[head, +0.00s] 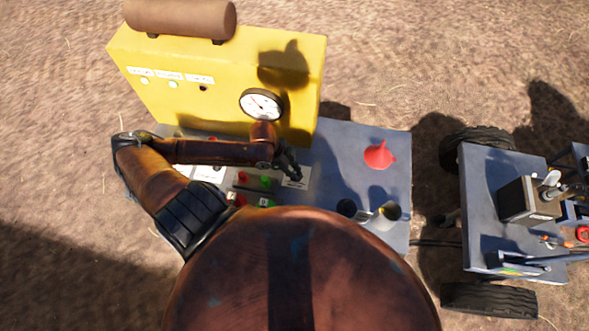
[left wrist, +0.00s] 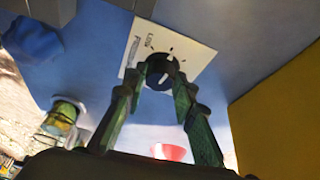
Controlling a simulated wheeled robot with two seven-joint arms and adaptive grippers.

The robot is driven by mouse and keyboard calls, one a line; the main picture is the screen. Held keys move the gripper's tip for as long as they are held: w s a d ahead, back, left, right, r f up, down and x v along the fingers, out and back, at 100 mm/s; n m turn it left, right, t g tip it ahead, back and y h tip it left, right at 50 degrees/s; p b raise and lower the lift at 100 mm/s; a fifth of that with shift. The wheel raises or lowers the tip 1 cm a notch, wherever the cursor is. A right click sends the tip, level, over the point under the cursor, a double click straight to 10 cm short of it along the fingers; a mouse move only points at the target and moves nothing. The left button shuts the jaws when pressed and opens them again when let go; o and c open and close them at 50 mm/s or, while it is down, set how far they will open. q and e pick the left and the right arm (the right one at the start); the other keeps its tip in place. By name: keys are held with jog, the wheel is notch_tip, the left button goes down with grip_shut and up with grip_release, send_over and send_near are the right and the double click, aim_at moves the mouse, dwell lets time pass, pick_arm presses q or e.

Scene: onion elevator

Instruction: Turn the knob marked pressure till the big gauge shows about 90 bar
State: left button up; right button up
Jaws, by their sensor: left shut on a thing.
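The pressure knob (left wrist: 161,72) is black with a white pointer line, in the left wrist view. It sits on a white label plate (left wrist: 190,45) with tick marks and the word LOW. My left gripper (left wrist: 158,84) has its two fingers around the knob and is shut on it. In the head view my left gripper (head: 290,168) is at the panel, beside the white plate (head: 297,180), and the knob is hidden there. The big round gauge (head: 261,105) has a white face on the yellow housing. Its reading is too small to tell. My right gripper is not in view.
The yellow housing (head: 225,70) rises behind the panel. Red and green buttons (head: 265,181) lie left of my gripper. A red funnel (head: 380,154) and cups (head: 388,211) stand on the blue-grey deck (head: 335,150). A wheeled cart (head: 490,225) stands at the right.

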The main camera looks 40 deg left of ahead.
pick_arm(q)
jog(key=o, duration=1.2)
jog(key=shift+c, duration=0.2)
jog(key=shift+r, duration=0.1)
jog(key=v, duration=1.2)
jog(key=shift+s, duration=0.15)
